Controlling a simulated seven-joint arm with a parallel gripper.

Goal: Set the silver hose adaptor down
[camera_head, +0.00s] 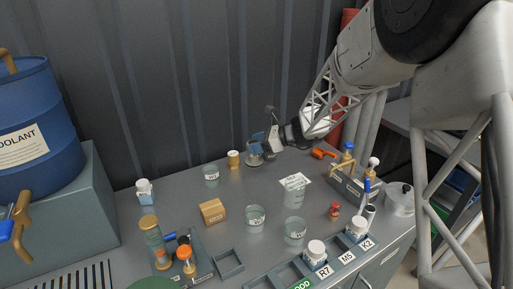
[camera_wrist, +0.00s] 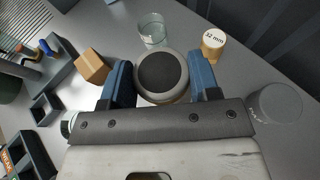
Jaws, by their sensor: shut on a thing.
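The silver hose adaptor (camera_wrist: 162,74) is a short round piece with a dark round top face. It sits between the blue fingers of my gripper (camera_wrist: 164,84), which is shut on it. In the head view my gripper (camera_head: 264,144) is at the back of the grey bench, with the adaptor (camera_head: 254,159) low between the fingertips. I cannot tell whether its underside touches the bench top.
A tan cylinder marked 32 mm (camera_wrist: 213,43) and a glass beaker (camera_wrist: 152,30) stand close by. A grey round shape with lettering (camera_wrist: 275,103) is to the right. A wooden block (camera_head: 212,211), beakers and an orange-handled tool (camera_head: 322,153) are on the bench (camera_head: 185,205).

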